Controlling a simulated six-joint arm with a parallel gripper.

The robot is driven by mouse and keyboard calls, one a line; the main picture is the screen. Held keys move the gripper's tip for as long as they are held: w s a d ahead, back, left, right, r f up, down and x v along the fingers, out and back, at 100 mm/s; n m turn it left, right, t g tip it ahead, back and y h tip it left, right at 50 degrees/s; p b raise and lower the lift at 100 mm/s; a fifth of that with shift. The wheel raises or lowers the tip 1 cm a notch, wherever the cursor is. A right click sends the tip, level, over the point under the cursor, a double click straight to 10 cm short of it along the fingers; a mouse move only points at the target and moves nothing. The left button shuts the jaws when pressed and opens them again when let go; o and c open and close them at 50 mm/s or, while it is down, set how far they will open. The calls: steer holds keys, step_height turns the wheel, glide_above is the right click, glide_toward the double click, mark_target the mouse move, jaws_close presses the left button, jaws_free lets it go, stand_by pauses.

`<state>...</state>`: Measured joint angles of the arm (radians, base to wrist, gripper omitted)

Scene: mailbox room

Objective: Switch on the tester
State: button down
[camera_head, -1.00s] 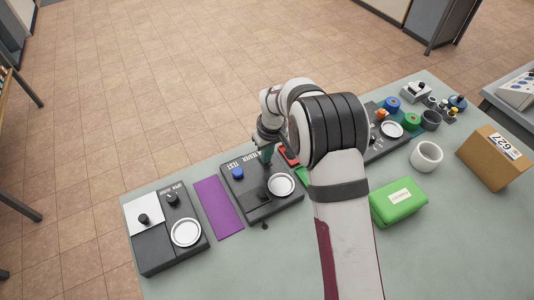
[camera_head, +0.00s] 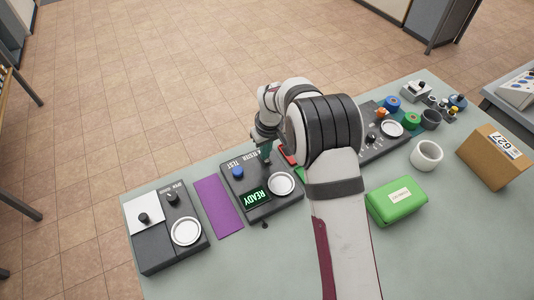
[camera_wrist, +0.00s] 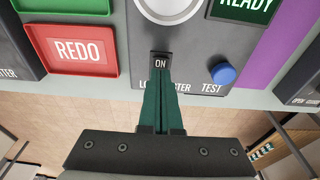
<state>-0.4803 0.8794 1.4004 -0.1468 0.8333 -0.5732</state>
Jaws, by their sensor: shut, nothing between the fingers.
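The tester (camera_head: 262,205) is a dark box on the table with a blue TEST knob (camera_head: 238,172), a round white dish (camera_head: 281,184) and a lit green display (camera_head: 256,198) reading READY. In the wrist view its black switch (camera_wrist: 160,62) reads ON. My gripper (camera_wrist: 161,80) is shut and empty, its green fingertips at or just in front of the switch; I cannot tell whether they touch it. In the head view my gripper (camera_head: 265,152) is over the far edge of the tester, partly hidden by my arm.
A purple mat (camera_head: 218,206) and a dark box with a knob and dish (camera_head: 165,232) lie left of the tester. A red REDO tray (camera_wrist: 77,50) adjoins it. A green case (camera_head: 397,201), white ring (camera_head: 426,155) and cardboard box (camera_head: 493,158) stand to the right.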

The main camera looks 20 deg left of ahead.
step_height(320, 180, up, 4)
steer(key=s+d+r, duration=0.3)
steer(key=r, duration=0.6)
stand_by(0.4)
steer(key=s+d+r+m, duration=0.55)
steer(key=s+d, duration=0.25)
steer(key=d, duration=0.2)
steer(key=s+d+m, duration=0.4)
steer(key=s, duration=0.6)
steer(key=s+d+f+m+g, duration=0.1)
steer(key=s+d+m, duration=0.3)
steer(key=s, duration=0.7)
steer(key=shift+s+d+f+m+y, duration=0.2)
steer(key=shift+m+y, duration=0.1)
steer(key=shift+m, duration=0.25)
